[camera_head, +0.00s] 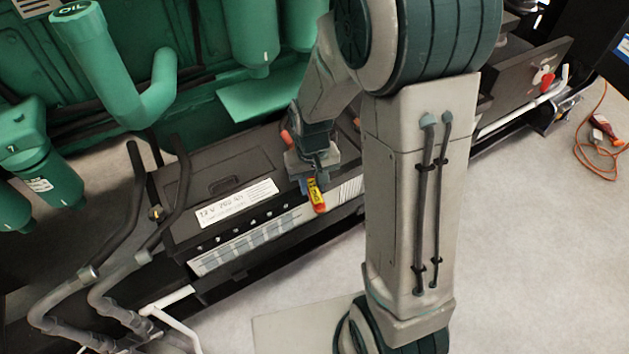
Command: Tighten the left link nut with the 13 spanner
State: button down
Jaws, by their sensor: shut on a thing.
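My gripper (315,163) is over the front right part of a black battery (225,180). It is shut on a tool with a yellow and orange-red end (317,194), which hangs down in front of the battery's upper edge. I take this for the spanner; its size mark is too small to read and its jaw is hidden. A small orange-red cap (286,138) shows just left of my gripper. The left link nut cannot be made out; my gripper and arm cover that area.
Green engine parts stand behind, with an OIL filler pipe (110,65) and filters (45,180) at left. Black hoses (175,200) rise left of the battery. A dark panel (525,80) with a red-handled switch stands right.

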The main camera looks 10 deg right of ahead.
jog(key=shift+a+m, duration=0.9)
jog(key=shift+a, duration=0.3)
jog(key=shift+w+a+m, duration=0.15)
jog(key=shift+a+m, duration=0.75)
jog(key=shift+a, duration=0.05)
jog(key=shift+w+a+m, duration=0.15)
jog(key=shift+a+m, duration=0.25)
jog(key=shift+a, duration=0.15)
jog(key=shift+w+a+m, duration=0.15)
jog(key=shift+a+m, duration=0.3)
jog(key=shift+m, duration=0.05)
